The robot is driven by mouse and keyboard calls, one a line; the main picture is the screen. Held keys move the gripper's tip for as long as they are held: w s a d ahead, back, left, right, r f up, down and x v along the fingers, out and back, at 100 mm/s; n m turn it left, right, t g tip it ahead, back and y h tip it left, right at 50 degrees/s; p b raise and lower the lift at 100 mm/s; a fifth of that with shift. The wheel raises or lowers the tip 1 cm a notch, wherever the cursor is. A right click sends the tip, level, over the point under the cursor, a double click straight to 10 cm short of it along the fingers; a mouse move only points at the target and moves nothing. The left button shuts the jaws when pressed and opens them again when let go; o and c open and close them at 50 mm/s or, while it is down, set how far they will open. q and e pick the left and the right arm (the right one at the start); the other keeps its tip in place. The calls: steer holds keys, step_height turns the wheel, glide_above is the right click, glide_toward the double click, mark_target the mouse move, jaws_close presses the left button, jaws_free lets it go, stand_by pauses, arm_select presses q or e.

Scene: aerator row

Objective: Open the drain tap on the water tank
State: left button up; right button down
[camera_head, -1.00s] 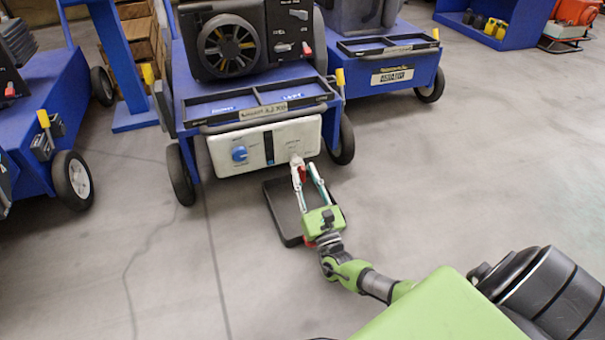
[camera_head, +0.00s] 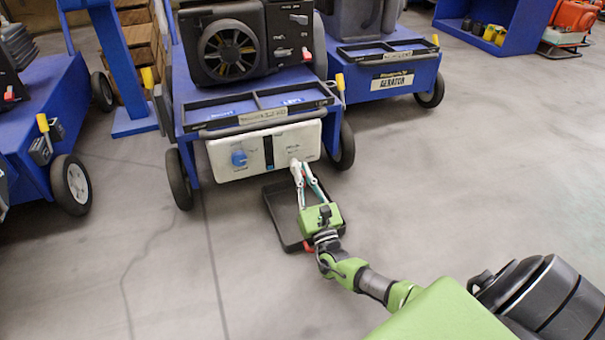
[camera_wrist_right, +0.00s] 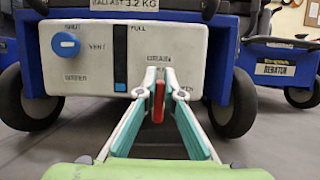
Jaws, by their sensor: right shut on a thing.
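The water tank (camera_head: 224,157) is a pale box under the front of the middle blue cart. It carries a blue knob (camera_head: 239,157) at left and a dark level strip at its middle. My right gripper (camera_head: 297,166) reaches up to its right part. In the right wrist view, the red lever of the drain tap (camera_wrist_right: 158,103) points down between the fingers, below the word DRAIN. My right gripper (camera_wrist_right: 157,80) is shut on this lever. In the head view the fingers hide the lever. My left gripper is not in view.
A black tray (camera_head: 281,228) lies on the floor beneath my right gripper. Black wheels (camera_head: 179,178) flank the tank. Another blue cart (camera_head: 385,75) stands behind at right, and one (camera_head: 35,135) at left. The floor at right is clear.

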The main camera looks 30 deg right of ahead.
steer(key=shift+m, duration=0.3)
steer(key=m+h, duration=0.1)
steer(key=m, duration=0.1)
steer(key=m+g+h, duration=0.1)
steer(key=m, duration=0.1)
steer(key=m+h, duration=0.1)
steer(key=m, duration=0.1)
steer(key=shift+s+d+f+m+g+h, duration=0.1)
steer(key=shift+d+f+m+g+h, duration=0.05)
steer(key=shift+d+m+g+h, duration=0.2)
steer(key=m+g, duration=0.1)
steer(key=m, duration=0.3)
steer(key=f+m+g+h, duration=0.1)
steer(key=m+g, duration=0.1)
steer(key=m, duration=0.2)
steer(key=d+m+g+h, duration=0.1)
steer(key=m+g, duration=0.1)
steer(key=m, duration=0.3)
steer(key=shift+s+f+p, duration=0.1)
steer(key=shift+f+p, duration=0.15)
steer(key=shift+p, duration=0.05)
steer(key=shift+m, duration=0.25)
steer(key=c, duration=2.2)
jaws_free()
steer(key=shift+o, duration=0.2)
